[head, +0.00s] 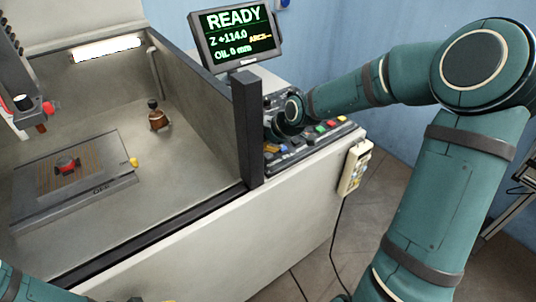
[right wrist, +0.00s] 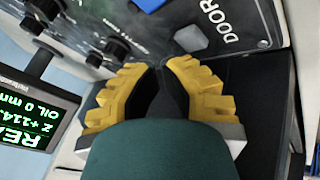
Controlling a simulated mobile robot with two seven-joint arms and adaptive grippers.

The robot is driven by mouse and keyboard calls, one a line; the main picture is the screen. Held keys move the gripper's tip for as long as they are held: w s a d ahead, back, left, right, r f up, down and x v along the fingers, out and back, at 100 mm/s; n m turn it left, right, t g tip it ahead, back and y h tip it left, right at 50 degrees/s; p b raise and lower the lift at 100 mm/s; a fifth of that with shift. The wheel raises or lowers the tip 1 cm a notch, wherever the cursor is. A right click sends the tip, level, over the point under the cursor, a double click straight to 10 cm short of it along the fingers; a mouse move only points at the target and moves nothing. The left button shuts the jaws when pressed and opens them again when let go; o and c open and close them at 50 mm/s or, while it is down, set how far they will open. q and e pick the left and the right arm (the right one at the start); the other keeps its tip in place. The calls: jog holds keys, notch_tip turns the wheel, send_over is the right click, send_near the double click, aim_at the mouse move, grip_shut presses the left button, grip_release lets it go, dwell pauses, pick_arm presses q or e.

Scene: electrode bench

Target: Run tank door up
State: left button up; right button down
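The tank (head: 190,150) is open at the front, with a low dark edge (head: 150,238) there and no raised door panel showing. The control panel (head: 310,152) with coloured buttons stands right of the tank's dark corner post (head: 247,130). My right gripper (head: 275,130) is over the panel's left end, partly hidden by the post. In the right wrist view its yellow fingers (right wrist: 164,72) come together at the tips, with nothing seen between them. Beyond the tips are a grey square key (right wrist: 190,38), a blue key (right wrist: 150,4) and the DOOR lettering (right wrist: 222,20). Touch cannot be told.
The screen (head: 235,35) reads READY, Z +114.0 and OIL 0 mm. Inside the tank are a slatted plate (head: 100,180) with a small red piece (head: 66,165) and a brown knobbed item (head: 158,118). A corded pendant (head: 354,168) hangs right of the panel.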

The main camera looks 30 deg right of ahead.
jog(key=shift+f, duration=0.1)
jog(key=shift+f, duration=0.35)
